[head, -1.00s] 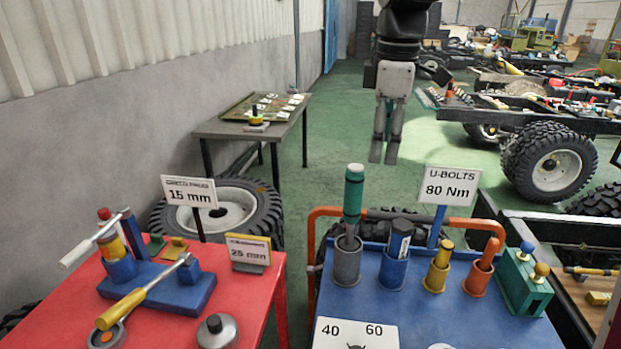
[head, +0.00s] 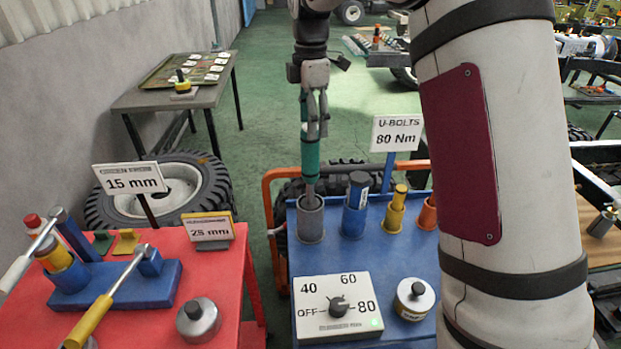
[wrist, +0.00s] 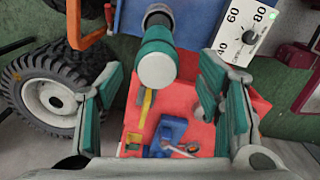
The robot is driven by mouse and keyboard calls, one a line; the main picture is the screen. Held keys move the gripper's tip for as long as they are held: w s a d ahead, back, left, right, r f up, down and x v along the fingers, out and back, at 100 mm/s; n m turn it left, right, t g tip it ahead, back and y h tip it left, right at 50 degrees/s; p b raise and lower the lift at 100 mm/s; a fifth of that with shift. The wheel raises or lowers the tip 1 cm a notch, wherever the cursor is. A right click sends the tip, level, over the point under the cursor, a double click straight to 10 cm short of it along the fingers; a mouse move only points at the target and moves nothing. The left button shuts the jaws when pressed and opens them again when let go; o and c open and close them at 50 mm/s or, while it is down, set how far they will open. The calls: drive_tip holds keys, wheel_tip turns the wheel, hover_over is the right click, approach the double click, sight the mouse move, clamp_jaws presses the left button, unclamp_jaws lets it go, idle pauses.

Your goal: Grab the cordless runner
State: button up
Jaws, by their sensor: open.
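The likely cordless runner (head: 310,155) is an upright tool with a green body and a grey lower end. It stands in a grey cup (head: 310,222) on the blue bench. My gripper (head: 315,125) is right at its top in the head view, pointing down, with the fingers partly overlapping it. In the wrist view the tool's pale round end and green band (wrist: 157,50) lie between my parted green-padded fingers (wrist: 158,78), with gaps on both sides. No finger visibly grips it.
A dark-blue tool (head: 356,195) and a yellow tool (head: 397,203) stand in cups to the right. The U-bolts sign (head: 397,133) rises behind. A dial plate (head: 338,307) and a round weight (head: 414,298) lie in front. The red table (head: 215,290) is at left.

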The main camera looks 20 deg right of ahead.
sight(310, 144)
drive_tip(key=shift+w+f+p, duration=0.15)
drive_tip(key=shift+f+p, duration=0.6)
drive_tip(key=shift+f, duration=2.6)
drive_tip(key=shift+c, duration=0.5)
clamp_jaws()
